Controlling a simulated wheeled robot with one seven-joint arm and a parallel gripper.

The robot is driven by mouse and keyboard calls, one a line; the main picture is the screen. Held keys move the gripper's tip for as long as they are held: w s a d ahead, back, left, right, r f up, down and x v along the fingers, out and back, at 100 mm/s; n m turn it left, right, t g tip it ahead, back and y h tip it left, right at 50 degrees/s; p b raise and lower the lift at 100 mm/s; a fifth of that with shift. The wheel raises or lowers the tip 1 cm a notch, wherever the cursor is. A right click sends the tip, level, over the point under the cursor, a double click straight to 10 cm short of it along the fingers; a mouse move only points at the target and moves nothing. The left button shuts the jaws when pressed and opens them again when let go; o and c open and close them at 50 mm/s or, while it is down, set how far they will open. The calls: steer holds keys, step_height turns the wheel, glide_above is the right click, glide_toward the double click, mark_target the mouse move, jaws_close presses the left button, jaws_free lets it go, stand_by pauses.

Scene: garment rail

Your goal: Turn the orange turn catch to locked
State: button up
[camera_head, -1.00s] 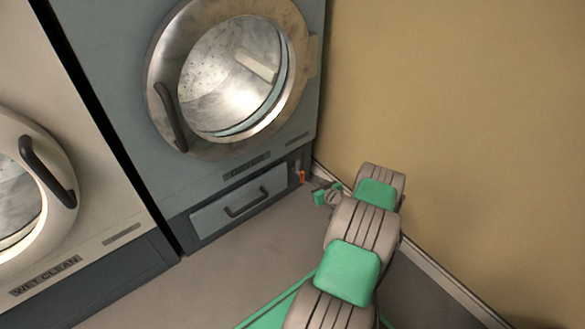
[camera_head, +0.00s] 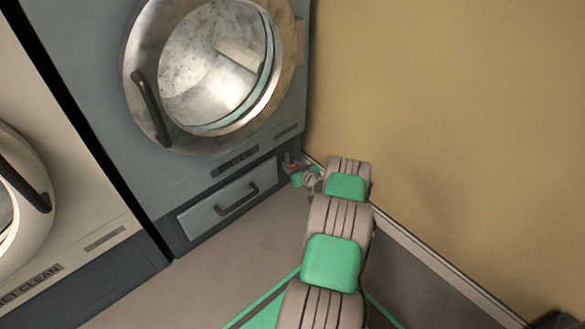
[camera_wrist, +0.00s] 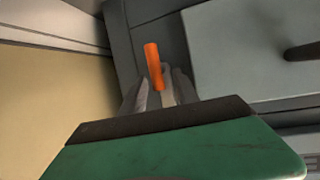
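The orange turn catch (camera_wrist: 154,66) stands nearly upright in the wrist view, tilted slightly, on the dark panel beside the drawer front. Its lower end lies between the fingers of my gripper (camera_wrist: 160,82), in the picture. The fingers look spread, with a gap around the catch; I cannot tell whether either one touches it. In the head view only a small bit of the orange catch (camera_head: 291,167) shows at the machine's lower right corner, with my gripper (camera_head: 294,171) right at it, small and partly hidden.
The drawer (camera_head: 232,205) with its dark handle (camera_head: 237,199) is left of the catch, below the dryer's round door (camera_head: 208,75). The tan wall (camera_head: 440,100) and its skirting (camera_head: 425,245) run close on the right. The floor in front of the drawer is clear.

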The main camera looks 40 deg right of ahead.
steer(key=c, duration=0.7)
steer(key=shift+d, duration=0.1)
jaws_close()
